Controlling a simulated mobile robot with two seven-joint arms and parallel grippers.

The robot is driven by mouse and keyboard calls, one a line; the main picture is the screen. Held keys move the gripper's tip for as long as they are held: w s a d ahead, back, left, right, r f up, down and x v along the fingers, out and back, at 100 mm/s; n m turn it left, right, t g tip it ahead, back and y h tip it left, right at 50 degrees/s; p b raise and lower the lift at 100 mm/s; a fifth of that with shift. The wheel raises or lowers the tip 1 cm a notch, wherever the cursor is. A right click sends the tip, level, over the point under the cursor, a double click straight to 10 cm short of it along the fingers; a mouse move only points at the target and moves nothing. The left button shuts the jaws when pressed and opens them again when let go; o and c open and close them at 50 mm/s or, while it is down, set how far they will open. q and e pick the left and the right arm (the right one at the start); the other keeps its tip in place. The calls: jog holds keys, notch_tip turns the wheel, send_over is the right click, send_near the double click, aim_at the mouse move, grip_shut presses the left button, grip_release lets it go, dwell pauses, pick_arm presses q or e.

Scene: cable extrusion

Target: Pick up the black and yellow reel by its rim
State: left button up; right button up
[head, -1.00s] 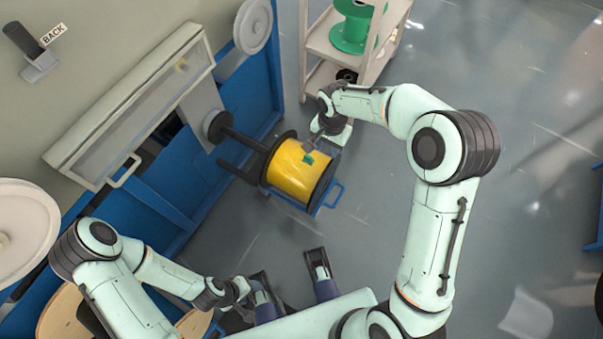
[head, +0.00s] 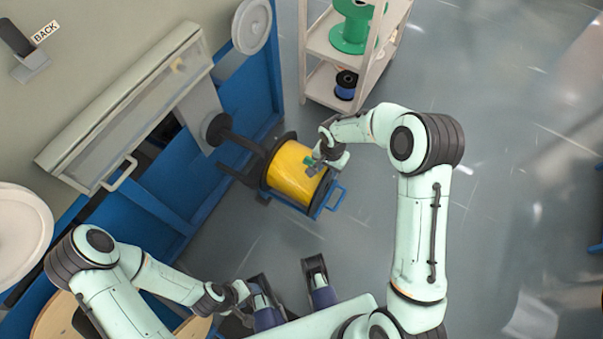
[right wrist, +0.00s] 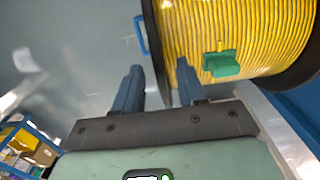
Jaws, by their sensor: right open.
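The black and yellow reel (head: 290,175), wound with yellow cable between black flanges, lies on its side at a blue-handled stand beside the blue machine. Its cable with a small green piece fills the upper right of the right wrist view (right wrist: 265,30). My right gripper (head: 316,162) is open at the reel's right end. In the right wrist view its two fingers (right wrist: 160,75) point at the reel, and the black rim (right wrist: 158,45) shows between them. No grip on the rim is seen. My left gripper (head: 243,290) is low in the head view, away from the reel; its jaws are unclear.
A pale shelf cart (head: 325,50) with a green reel (head: 352,30) and a smaller black and blue reel (head: 346,84) stands behind. A blue handle (head: 335,196) juts out beside the reel.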

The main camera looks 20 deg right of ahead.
jog(key=shift+f, duration=0.1)
grip_shut()
jog(key=shift+w, duration=0.1)
dwell(1.2)
